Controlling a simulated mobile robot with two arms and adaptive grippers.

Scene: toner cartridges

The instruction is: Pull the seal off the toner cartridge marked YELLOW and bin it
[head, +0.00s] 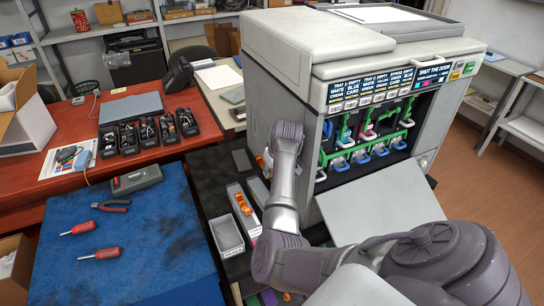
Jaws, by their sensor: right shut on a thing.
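My right gripper (266,160) is at the left side of the printer, mostly hidden by my own wrist. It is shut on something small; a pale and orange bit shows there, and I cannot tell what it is. A long light-grey cartridge (238,196) with orange parts on top lies on the dark bench, below and left of that gripper. A second grey piece (258,191) lies beside it, partly behind my arm. I cannot read YELLOW on either. An open, empty-looking grey bin (227,236) stands left of the orange-topped cartridge. My left gripper is out of view.
The large printer (320,55) stands open, with green and blue levers inside and its door (380,210) folded down. Left are a blue mat (125,250) with screwdrivers and pliers, and a red table (185,103) with several black trays. The mat's middle is clear.

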